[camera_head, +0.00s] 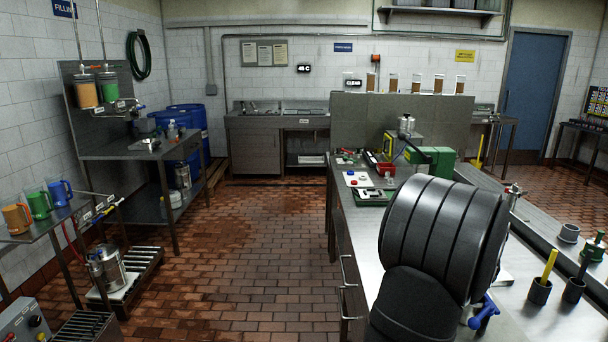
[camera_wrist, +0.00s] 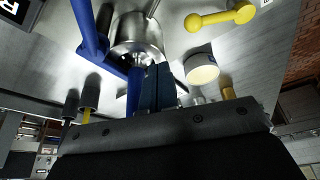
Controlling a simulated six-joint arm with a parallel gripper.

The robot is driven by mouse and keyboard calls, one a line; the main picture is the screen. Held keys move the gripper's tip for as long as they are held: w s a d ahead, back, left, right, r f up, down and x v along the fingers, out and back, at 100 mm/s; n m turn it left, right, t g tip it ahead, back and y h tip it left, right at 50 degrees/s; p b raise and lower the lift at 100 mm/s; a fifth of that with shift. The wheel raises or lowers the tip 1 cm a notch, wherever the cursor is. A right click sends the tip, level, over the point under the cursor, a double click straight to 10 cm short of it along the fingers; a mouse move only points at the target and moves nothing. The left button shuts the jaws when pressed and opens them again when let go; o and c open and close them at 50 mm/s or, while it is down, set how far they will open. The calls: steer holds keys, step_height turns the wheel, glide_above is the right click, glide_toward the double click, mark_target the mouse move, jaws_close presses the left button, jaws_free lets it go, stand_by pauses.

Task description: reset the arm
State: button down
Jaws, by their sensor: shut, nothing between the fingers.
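In the wrist view my gripper (camera_wrist: 153,88) shows its two fingers pressed together and empty. They point up the picture towards a steel cylindrical fitting (camera_wrist: 137,38). A blue bar (camera_wrist: 87,28) runs beside that fitting, and more blue shows just left of the fingers. I cannot tell whether the fingers touch any of it. A yellow handle (camera_wrist: 222,17) and a white round-faced part (camera_wrist: 201,69) lie to the right of the fingers. In the head view my dark arm fills the right foreground and hides the gripper. A blue lever (camera_head: 484,312) shows beside the arm.
The steel bench (camera_head: 560,318) extends around my arm, with grey cups (camera_head: 539,291) holding a yellow and a dark rod at right. A green box (camera_head: 438,161) and small trays sit farther back. The brick floor (camera_head: 230,260) left of the bench is mostly clear.

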steer(key=shift+w+d+r+m, duration=0.2)
steer(key=shift+w+d, duration=0.1)
steer(key=shift+w, duration=0.3)
steer(key=shift+w+d+r+m, duration=0.2)
steer(key=shift+w+d, duration=0.05)
steer(key=shift+w, duration=0.35)
steer(key=shift+v, duration=0.9)
steer(key=shift+s+a+r, duration=0.1)
steer(key=shift+r, duration=0.2)
steer(key=shift+f, duration=0.1)
